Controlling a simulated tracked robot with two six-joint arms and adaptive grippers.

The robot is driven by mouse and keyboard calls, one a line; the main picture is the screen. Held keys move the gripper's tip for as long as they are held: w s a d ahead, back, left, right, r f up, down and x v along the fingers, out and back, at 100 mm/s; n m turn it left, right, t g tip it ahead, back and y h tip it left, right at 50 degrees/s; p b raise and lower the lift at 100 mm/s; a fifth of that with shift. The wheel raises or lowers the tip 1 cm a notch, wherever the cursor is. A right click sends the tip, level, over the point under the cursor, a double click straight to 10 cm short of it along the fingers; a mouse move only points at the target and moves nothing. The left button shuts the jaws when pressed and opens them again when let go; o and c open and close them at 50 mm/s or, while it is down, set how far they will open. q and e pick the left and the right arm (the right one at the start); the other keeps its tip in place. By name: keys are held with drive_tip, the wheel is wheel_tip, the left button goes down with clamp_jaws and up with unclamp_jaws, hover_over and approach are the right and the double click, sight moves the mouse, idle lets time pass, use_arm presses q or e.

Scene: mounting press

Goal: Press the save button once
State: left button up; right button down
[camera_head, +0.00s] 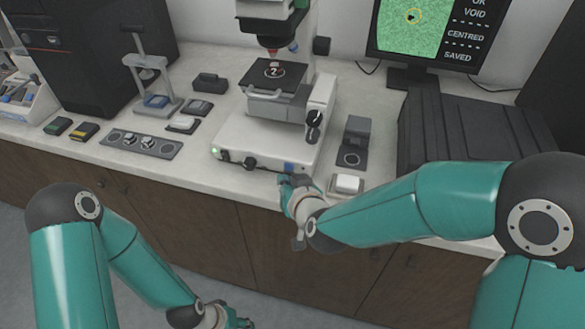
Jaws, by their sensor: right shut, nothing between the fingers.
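A microscope-like instrument (235,148) with a white base stands at the middle of the bench. On its front face are a green light, a dark knob (249,162) and a small blue patch (289,167) that looks like a button; no label is readable. My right gripper (287,181) is shut and empty, at the bench's front edge just below the blue patch. I cannot tell whether its fingertips touch the base. My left gripper (238,322) hangs low in front of the cabinets, partly cut off by the bottom edge, and its fingers are unclear.
A monitor (440,30) at the back right shows a green picture and words including "CENTRED" and "SAVED". A small white-topped block (347,185) sits right of my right gripper. A black ribbed case (460,130) fills the right side. A press stand (150,75) and small trays are left.

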drive_tip(key=s, duration=0.2)
drive_tip(key=s+a, duration=0.1)
drive_tip(key=s, duration=0.1)
drive_tip(key=shift+s+a, duration=0.1)
drive_tip(key=shift+a, duration=0.1)
idle(0.7)
